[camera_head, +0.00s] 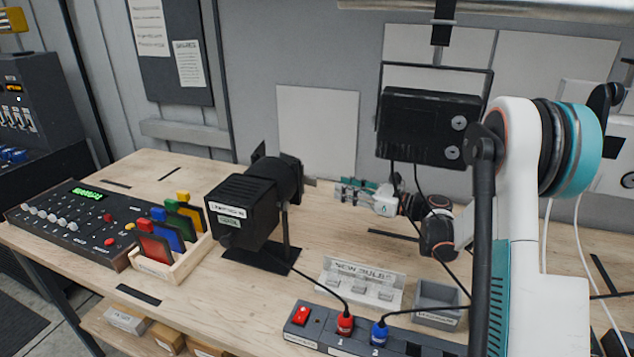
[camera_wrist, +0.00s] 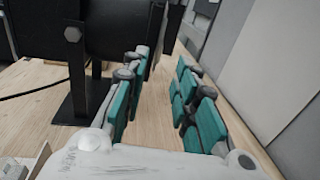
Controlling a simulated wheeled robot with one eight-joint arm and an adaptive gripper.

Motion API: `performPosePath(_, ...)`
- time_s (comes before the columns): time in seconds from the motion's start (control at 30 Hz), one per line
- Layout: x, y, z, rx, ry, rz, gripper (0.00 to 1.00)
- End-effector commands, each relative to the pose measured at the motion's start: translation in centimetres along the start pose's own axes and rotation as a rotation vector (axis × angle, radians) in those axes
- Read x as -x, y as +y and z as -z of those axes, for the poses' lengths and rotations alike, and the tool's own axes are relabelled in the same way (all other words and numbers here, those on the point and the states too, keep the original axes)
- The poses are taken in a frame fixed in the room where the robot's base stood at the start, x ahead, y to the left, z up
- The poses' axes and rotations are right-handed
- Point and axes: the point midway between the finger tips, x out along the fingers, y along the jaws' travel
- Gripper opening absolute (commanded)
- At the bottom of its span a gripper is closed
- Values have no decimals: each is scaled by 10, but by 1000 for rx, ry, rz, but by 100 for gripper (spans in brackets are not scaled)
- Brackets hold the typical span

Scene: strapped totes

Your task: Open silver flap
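A black lamp (camera_head: 245,205) on a stand has dark flaps (camera_head: 291,172) around its front end. A small grey tab (camera_head: 310,182) sticks out there, pointing toward my gripper. In the wrist view the lamp body (camera_wrist: 110,30) is at upper left, and a greyish flap edge (camera_wrist: 154,42) is just beyond my left finger. I cannot tell which part is the silver flap. My gripper (camera_head: 345,190) is to the right of the lamp's front, apart from the tab. In the wrist view my gripper (camera_wrist: 160,75) is open, with nothing between its teal fingers.
A white bulb holder (camera_head: 361,285), a grey bin (camera_head: 437,303) and a power strip with cables (camera_head: 362,335) are in front. A slotted rack (camera_head: 160,264) and a black control console (camera_head: 70,222) are left. A second black lamp (camera_head: 425,125) hangs behind.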

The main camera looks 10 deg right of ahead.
Motion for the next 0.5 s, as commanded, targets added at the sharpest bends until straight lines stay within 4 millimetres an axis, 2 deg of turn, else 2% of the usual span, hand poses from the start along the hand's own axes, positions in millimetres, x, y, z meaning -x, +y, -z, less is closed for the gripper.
performPosePath(0.03, -12, 2, 2, 0, 0, -4, 27)
performPosePath(0.3, -63, 0, 2, 0, 0, -2, 27)
performPosePath(0.5, -88, 0, 1, 0, 0, -1, 27)
